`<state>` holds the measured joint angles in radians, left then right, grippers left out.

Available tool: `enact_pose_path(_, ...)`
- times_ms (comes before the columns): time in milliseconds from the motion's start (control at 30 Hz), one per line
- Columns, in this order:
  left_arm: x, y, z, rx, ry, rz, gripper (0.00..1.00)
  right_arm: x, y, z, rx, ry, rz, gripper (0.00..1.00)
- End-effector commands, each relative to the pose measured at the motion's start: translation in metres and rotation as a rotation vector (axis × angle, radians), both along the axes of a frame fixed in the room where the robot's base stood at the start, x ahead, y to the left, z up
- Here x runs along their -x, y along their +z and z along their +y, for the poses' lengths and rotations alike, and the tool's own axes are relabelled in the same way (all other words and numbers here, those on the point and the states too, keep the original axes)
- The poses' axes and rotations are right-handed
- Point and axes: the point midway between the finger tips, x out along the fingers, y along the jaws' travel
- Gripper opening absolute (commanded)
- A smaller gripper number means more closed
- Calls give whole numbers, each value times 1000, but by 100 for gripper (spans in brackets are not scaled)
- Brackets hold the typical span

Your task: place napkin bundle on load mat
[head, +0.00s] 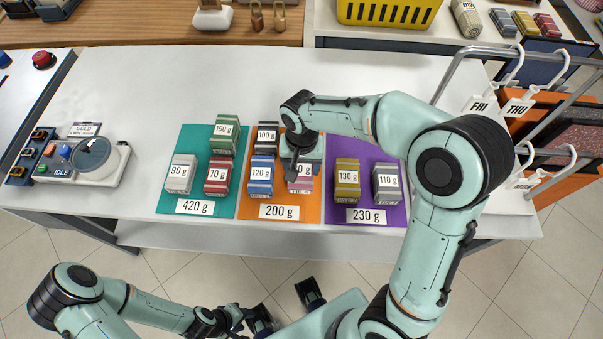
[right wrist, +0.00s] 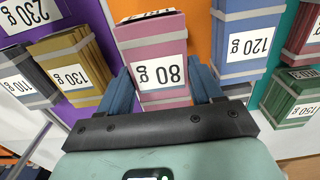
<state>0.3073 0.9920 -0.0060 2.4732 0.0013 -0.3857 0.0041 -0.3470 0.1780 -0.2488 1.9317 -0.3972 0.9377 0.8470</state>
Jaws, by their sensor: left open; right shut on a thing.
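My right gripper (head: 300,160) is shut on the pink 80 g napkin bundle (right wrist: 156,72), which also shows partly covered in the head view (head: 303,184). It is over the orange 200 g mat (head: 278,215), beside the blue 120 g bundle (head: 261,175) and in front of the dark 100 g bundle (head: 266,136). I cannot tell if it touches the mat. The teal 420 g mat (head: 190,143) bears a green 150 g, a grey 90 g and a red 70 g bundle. The purple 230 g mat (head: 371,160) bears an olive 130 g and a dark grey 110 g bundle. My left gripper (head: 285,306) is open and empty, in front of the table.
A metal rail with FRI and THU tags (head: 478,104) stands at the right. A yellow basket (head: 388,12) is on the back counter. The table behind the mats is clear.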

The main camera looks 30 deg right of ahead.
Motion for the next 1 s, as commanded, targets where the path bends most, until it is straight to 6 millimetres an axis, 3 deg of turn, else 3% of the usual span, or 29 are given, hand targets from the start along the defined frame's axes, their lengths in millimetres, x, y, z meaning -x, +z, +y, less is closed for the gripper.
enact_pose_path(300, 2, -6, 0, 0, -1, 2, 43, 1, -41, 0, 2, 1, 3, 34)
enact_pose_path(733, 3, -9, 0, 0, 0, 3, 43, 0, -48, 0, 0, 0, 0, 34)
enact_pose_path(767, 3, -9, 0, 0, 0, 3, 43, 0, -48, 0, 1, 0, 1, 68)
enact_pose_path(833, 3, -8, 0, 0, 0, 3, 43, 0, -47, 0, 0, 0, 0, 91)
enact_pose_path(1000, 3, -8, 0, 0, 0, 3, 43, 0, -47, 0, 0, 0, 0, 91)
